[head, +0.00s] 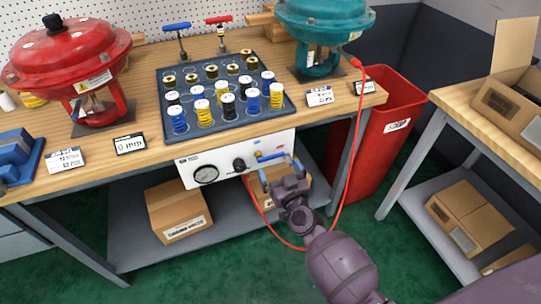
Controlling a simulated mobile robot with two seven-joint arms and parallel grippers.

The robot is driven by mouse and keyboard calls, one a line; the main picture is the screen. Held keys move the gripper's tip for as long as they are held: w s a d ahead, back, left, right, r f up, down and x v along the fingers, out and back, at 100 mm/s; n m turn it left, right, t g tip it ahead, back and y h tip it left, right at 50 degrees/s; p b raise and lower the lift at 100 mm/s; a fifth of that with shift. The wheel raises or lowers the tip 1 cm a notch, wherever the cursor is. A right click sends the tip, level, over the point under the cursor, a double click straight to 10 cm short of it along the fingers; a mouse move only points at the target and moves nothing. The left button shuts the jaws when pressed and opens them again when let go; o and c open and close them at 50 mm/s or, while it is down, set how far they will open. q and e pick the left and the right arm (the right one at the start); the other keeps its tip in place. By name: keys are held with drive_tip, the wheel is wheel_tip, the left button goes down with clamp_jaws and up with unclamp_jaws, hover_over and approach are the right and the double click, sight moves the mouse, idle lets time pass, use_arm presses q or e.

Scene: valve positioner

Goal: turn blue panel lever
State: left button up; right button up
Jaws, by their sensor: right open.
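The blue panel lever (270,157) sits on the right part of the white control panel (220,168) under the front edge of the workbench. It lies roughly level, a little tilted. My right gripper (276,170) is open in front of the panel. Its fingers are just below and beside the lever, and whether they touch it I cannot tell. My left gripper is not in view.
The panel also has a gauge (206,175) and a black knob (239,165). A red hose (340,185) loops from the teal actuator (322,22) down past my arm. A red bin (385,135) stands right of the bench, and a cardboard box (178,208) sits on its lower shelf.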

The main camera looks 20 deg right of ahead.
sight(272, 157)
drive_tip(key=w, duration=0.5)
drive_tip(key=shift+a+f+b, duration=0.1)
drive_tip(key=shift+f+b, duration=0.05)
drive_tip(key=shift+b, duration=0.2)
drive_tip(key=shift+w, duration=0.8)
drive_tip(key=shift+c, duration=0.3)
